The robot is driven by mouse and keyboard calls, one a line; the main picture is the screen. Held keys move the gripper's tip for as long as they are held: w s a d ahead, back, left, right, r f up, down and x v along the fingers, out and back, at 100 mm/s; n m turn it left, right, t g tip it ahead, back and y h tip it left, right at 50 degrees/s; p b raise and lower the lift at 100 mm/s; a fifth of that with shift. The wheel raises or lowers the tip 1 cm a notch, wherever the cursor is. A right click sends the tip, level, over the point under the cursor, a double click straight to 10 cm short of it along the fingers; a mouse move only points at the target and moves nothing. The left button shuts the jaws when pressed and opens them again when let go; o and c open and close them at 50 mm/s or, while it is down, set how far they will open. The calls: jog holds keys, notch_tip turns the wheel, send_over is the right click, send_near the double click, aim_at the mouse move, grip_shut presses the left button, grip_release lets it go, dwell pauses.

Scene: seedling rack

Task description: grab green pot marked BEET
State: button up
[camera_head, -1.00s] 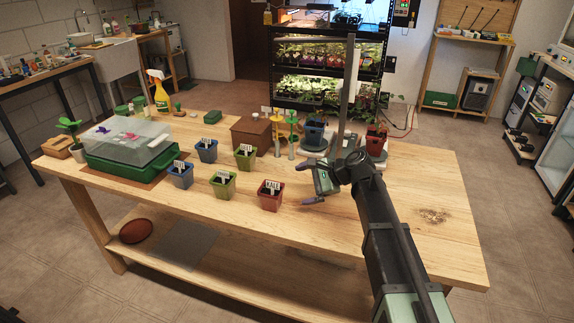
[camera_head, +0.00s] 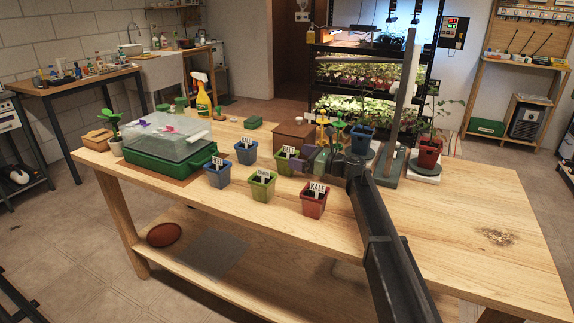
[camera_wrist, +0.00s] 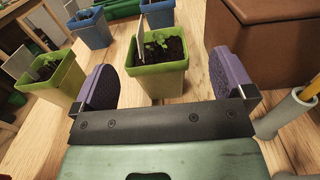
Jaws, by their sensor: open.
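Two green pots with white tags stand on the bench. The farther green pot (camera_head: 284,163) is partly hidden by my gripper (camera_head: 307,162); the nearer green pot (camera_head: 262,190) stands in front. I cannot read for certain which tag says BEET. In the wrist view one green pot (camera_wrist: 158,82), with soil and a seedling, stands ahead between my open purple-padded fingers (camera_wrist: 163,80). Its tag is seen nearly edge-on. The fingers are on either side of its near part, apparently not touching it. The other green pot (camera_wrist: 50,85) is left of the left finger.
Two blue pots (camera_head: 217,178) (camera_head: 245,155) stand left. A red pot marked KALE (camera_head: 314,206) stands at the front. A brown box (camera_head: 294,133) is behind the green pot. A grey tube holder (camera_wrist: 282,114) is close to my right finger. The bench's right part is clear.

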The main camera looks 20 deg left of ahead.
aim_at(279, 152)
jog(key=a, duration=0.5)
jog(key=shift+a, duration=0.1)
jog(key=c, duration=1.1)
